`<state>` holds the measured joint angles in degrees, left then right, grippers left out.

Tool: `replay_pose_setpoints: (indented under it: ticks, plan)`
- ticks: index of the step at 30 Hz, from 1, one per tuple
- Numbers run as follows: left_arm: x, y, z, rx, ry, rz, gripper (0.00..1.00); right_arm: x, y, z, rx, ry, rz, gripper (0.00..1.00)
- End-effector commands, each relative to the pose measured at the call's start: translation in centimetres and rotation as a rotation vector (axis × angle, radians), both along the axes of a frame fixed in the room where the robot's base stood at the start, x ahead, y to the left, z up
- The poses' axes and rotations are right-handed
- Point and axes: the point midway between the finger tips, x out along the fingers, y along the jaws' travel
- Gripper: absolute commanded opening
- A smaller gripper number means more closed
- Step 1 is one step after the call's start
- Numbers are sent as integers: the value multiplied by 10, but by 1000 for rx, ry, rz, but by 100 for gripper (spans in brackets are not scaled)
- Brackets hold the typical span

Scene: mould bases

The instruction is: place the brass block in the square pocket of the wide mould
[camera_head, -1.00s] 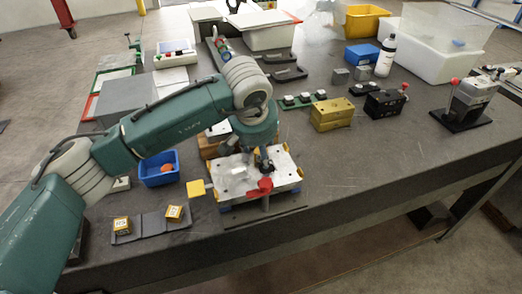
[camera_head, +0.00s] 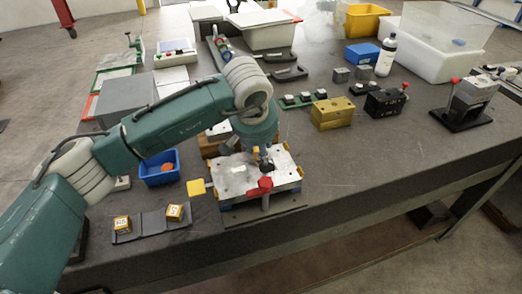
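A wide light-metal mould (camera_head: 236,182) lies on the dark table near the front edge, with a red clamp handle (camera_head: 264,185) at its front. My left gripper (camera_head: 264,164) points down over its back part. The fingers are small and dark, so I cannot tell whether they are open or hold anything. No square pocket can be made out clearly. A brass-coloured block (camera_head: 332,113) with holes in its faces stands to the right, apart from the gripper. My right gripper is out of view.
A yellow square piece (camera_head: 196,187) is at the mould's left side. A black vise-like block (camera_head: 386,102) and a toggle clamp (camera_head: 470,102) stand right. The table's front right is clear.

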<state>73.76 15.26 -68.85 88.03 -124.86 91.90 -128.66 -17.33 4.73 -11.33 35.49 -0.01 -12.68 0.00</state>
Motion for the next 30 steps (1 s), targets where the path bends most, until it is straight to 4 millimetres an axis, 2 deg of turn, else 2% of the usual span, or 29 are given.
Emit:
replay_pose_setpoints:
  ticks: [5,8,15,21,25,30]
  plan:
    - [2,0,17,-2,-7,1,0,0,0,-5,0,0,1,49]
    - [2,0,36,-1,-10,0,0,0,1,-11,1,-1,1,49]
    - [2,-1,108,-4,-11,2,0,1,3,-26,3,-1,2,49]
    - [1,-1,160,-2,-8,2,0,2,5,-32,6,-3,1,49]
    - [1,0,183,-2,-5,2,0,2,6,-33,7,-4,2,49]
    - [0,8,195,-3,-5,10,0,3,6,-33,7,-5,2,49]
